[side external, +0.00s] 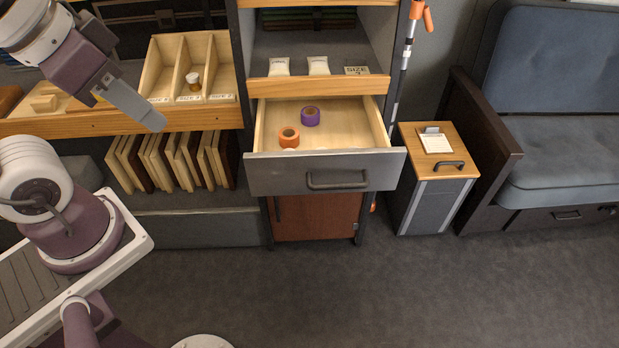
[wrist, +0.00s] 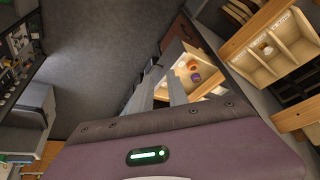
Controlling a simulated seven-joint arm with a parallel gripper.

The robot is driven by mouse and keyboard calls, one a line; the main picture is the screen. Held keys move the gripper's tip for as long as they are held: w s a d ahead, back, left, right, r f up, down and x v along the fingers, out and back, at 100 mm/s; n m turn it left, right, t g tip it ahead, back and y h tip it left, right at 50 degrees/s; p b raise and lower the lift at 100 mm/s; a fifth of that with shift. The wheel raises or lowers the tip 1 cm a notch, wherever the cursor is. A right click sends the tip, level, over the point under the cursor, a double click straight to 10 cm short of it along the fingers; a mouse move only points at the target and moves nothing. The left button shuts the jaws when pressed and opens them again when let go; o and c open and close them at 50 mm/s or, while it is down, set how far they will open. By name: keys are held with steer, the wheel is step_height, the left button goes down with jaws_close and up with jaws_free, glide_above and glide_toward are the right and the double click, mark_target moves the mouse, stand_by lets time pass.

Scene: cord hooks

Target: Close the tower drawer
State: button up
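The tower drawer (side external: 322,171) is pulled well out in the side view, with a grey front and a dark bar handle (side external: 337,180). Inside lie an orange roll (side external: 288,138), a purple roll (side external: 310,117) and a pale item partly hidden by the front. My gripper (side external: 152,121) is up and to the left of the drawer, above the wooden bench, touching nothing. In the wrist view my two grey fingers (wrist: 160,90) stand apart with nothing between them. The drawer's pale interior (wrist: 207,86) with the purple roll (wrist: 195,77) shows beyond them.
Left of the drawer, a bench holds a wooden divider box (side external: 180,106) with a small bottle, above upright boards (side external: 170,162). A shelf (side external: 320,86) with white packets is above the drawer. A wood-topped bin (side external: 436,180) and sofa (side external: 558,130) stand right. The floor in front is clear.

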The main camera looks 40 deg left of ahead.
mark_target(283, 130)
steer(key=w+f+m+g+y, duration=0.1)
steer(key=w, duration=0.1)
steer(key=w+f+m+g+y, duration=0.1)
steer(key=w+f+m+g, duration=0.1)
steer(key=w+f+m+g+y, duration=0.1)
steer(key=w+m, duration=0.1)
steer(key=shift+f, duration=0.15)
jaws_close()
steer(key=w+d+f+m+y, duration=0.3)
steer(key=w+f+m+y, duration=0.35)
steer(key=f, duration=0.35)
steer(key=d+f+m+t+y, duration=0.25)
steer(key=f+m+t, duration=0.4)
steer(key=f, duration=0.55)
steer(key=d+f+m+t+y, duration=0.1)
steer(key=d+f+m+t, duration=0.35)
steer(key=f+m, duration=0.5)
steer(key=shift+n+t, duration=0.4)
steer(key=shift+n, duration=0.15)
steer(key=x, duration=0.5)
steer(key=f+x, duration=0.1)
steer(key=x, duration=0.4)
steer(key=f+x, duration=0.1)
steer(key=x, duration=0.4)
steer(key=shift+f, duration=0.15)
